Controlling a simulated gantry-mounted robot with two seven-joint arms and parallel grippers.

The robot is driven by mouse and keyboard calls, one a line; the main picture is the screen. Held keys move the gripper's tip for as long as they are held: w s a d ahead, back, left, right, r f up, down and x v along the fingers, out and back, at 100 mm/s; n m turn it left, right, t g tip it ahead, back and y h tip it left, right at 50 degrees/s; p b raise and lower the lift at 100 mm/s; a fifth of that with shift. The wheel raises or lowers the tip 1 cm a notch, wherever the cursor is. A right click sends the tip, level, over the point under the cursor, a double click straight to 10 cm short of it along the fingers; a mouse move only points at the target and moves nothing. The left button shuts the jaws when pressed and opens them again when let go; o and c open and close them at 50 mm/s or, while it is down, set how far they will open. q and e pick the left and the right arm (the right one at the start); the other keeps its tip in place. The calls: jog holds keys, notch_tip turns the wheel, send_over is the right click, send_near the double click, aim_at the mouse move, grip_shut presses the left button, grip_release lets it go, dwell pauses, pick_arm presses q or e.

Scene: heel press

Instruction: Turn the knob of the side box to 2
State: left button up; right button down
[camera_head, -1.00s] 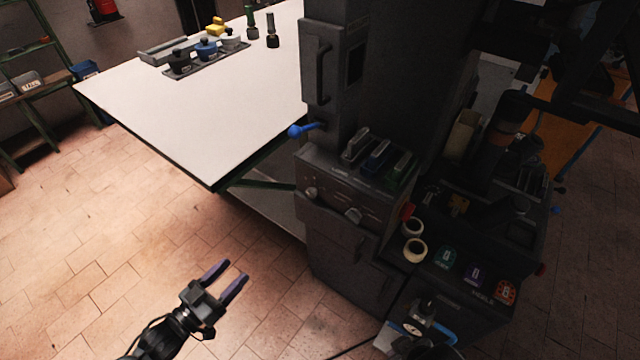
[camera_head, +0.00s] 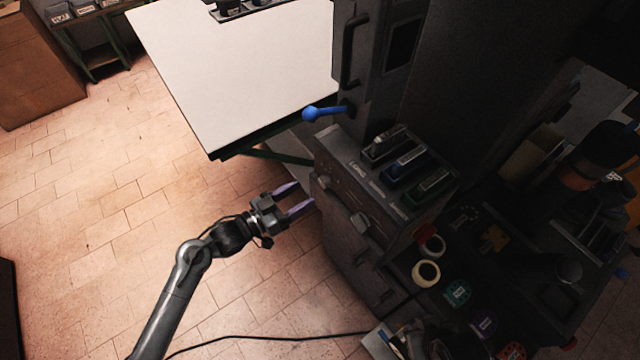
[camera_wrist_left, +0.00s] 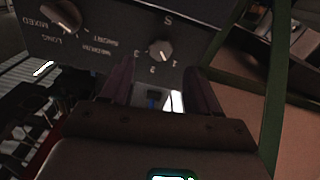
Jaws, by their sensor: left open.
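The dark side box (camera_head: 345,200) is on the front of the machine, with two pale knobs on its face. The left knob (camera_head: 325,181) also shows in the left wrist view (camera_wrist_left: 162,50), upside down, ringed by the marks S, 1, 2 and 3. I cannot tell for certain which mark it points to. The other knob (camera_head: 360,222) has length words and MIXED around it in the left wrist view (camera_wrist_left: 62,15). My left gripper (camera_head: 304,194) is open and empty, its fingers directed at the left knob and apart from it. My right gripper is not in view.
A blue-ended lever (camera_head: 318,113) sticks out above the box. The white table (camera_head: 240,80) stands behind to the left. Cartridge-like blocks (camera_head: 405,165) sit on top of the box, and tape rolls (camera_head: 426,273) lie to its right. The tiled floor at left is clear.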

aim_at(322, 183)
pick_arm(q)
jog(key=b+x, duration=0.1)
jog(key=x, duration=0.5)
jog(key=shift+w+d+b, duration=0.15)
jog(key=shift+d+b, duration=0.1)
jog(key=shift+b, duration=0.1)
jog(key=c, duration=1)
jog(key=shift+c, duration=0.2)
jog(key=shift+m, duration=0.4)
jog(key=shift+r+m, duration=0.1)
jog(key=shift+m, duration=0.5)
jog(key=shift+m+p, duration=0.35)
jog(key=shift+m, duration=3.05)
